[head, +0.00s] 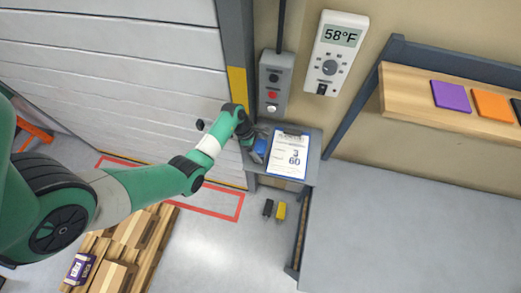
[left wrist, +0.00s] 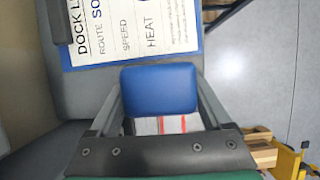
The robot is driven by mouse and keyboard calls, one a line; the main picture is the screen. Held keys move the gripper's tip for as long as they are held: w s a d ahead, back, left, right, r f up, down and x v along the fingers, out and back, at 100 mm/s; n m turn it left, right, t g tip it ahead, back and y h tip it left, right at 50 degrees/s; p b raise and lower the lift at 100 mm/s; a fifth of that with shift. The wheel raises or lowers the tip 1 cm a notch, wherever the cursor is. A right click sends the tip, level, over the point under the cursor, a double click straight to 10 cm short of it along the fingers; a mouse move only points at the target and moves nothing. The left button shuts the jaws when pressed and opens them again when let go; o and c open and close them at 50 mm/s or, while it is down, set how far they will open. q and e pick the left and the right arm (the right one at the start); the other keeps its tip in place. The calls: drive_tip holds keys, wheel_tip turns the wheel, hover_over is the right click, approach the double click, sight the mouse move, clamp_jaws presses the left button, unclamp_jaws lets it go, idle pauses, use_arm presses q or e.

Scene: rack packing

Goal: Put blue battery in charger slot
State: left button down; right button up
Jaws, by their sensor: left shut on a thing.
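The blue battery (head: 261,147) is at the end of my left arm, over the left side of a small grey stand. In the left wrist view the blue block (left wrist: 160,90) sits between both fingers, with a white, red-striped part below it. My left gripper (head: 255,148) is shut on it; the fingers also show in the left wrist view (left wrist: 162,80). Whether the battery touches the stand I cannot tell. I cannot make out a charger slot for certain. My right gripper is not in view.
A clipboard (head: 289,156) lies on the grey stand (head: 313,143) right beside the battery. A button box (head: 275,84) and a thermostat (head: 336,52) reading 58°F are on the wall above. A wooden shelf (head: 408,88) and grey table (head: 400,225) are at right. A pallet (head: 150,245) lies lower left.

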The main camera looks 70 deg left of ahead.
use_arm(q)
unclamp_jaws()
drive_tip(key=shift+r, duration=0.15)
drive_tip(key=p+v, duration=0.2)
drive_tip(key=v, duration=1)
